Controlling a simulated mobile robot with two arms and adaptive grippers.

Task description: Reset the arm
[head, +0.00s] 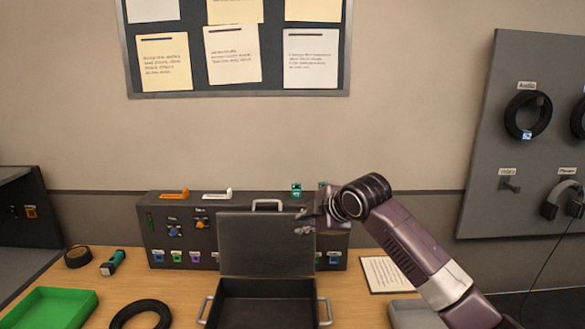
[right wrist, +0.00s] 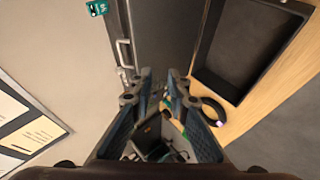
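My right gripper (head: 308,216) is in the head view, in front of the raised lid of an open dark case (head: 267,282), near the lid's upper right corner. In the right wrist view its two fingers (right wrist: 162,76) are apart, with the scene showing between them and nothing held. My right arm comes in from the lower right. My left gripper is not in the head view.
A dark panel box (head: 180,236) with small coloured parts stands behind the case. A green tray (head: 48,308), a black ring (head: 140,314) and a teal-and-black tool (head: 112,263) lie at left. A paper sheet (head: 384,275) lies at right. A pegboard (head: 510,130) holds cables.

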